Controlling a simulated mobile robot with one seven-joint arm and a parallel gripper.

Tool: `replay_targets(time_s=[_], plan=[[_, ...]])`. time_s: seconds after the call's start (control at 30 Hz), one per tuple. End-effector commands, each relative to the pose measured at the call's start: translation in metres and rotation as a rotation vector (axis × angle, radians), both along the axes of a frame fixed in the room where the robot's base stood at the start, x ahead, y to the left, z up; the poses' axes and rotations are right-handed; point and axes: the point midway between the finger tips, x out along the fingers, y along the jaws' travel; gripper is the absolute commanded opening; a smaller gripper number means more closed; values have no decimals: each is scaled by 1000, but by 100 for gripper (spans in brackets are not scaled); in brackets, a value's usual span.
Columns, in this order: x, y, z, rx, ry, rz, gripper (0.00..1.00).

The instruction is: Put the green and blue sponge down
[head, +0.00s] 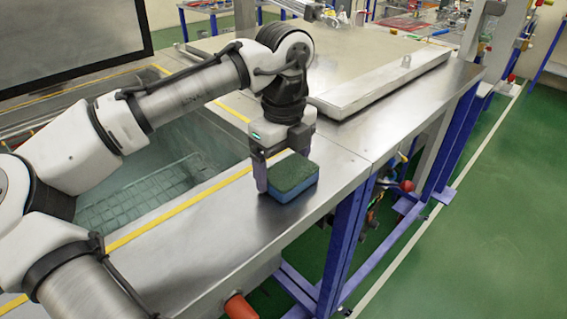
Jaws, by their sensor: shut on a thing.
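The green and blue sponge (293,178) is at the right part of the metal bench top, green side up and blue side below. My gripper (277,172) points down and is shut on the sponge, with one finger visible at its left side. The other finger is hidden behind the sponge. The sponge's underside is at or very close to the metal surface (225,222); I cannot tell whether it touches.
A sunken basin (160,180) edged with yellow tape lies left of the sponge. A raised metal lid (370,65) sits behind it. The bench's right edge is close to the sponge, with blue legs (345,240) and green floor beyond. Bare metal extends toward the front left.

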Motion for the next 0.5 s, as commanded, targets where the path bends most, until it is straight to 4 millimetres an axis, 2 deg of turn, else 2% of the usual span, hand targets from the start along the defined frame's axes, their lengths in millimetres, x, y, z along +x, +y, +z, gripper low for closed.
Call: replay_targets(time_s=[0.3, 0.33, 0.4, 0.5], plan=[[0, 0, -3, -1, 0, -2, 67], [0, 0, -2, -1, -1, -1, 89], [0, 0, -2, -1, -1, -1, 98], [0, 0, -2, -1, -1, 0, 100]])
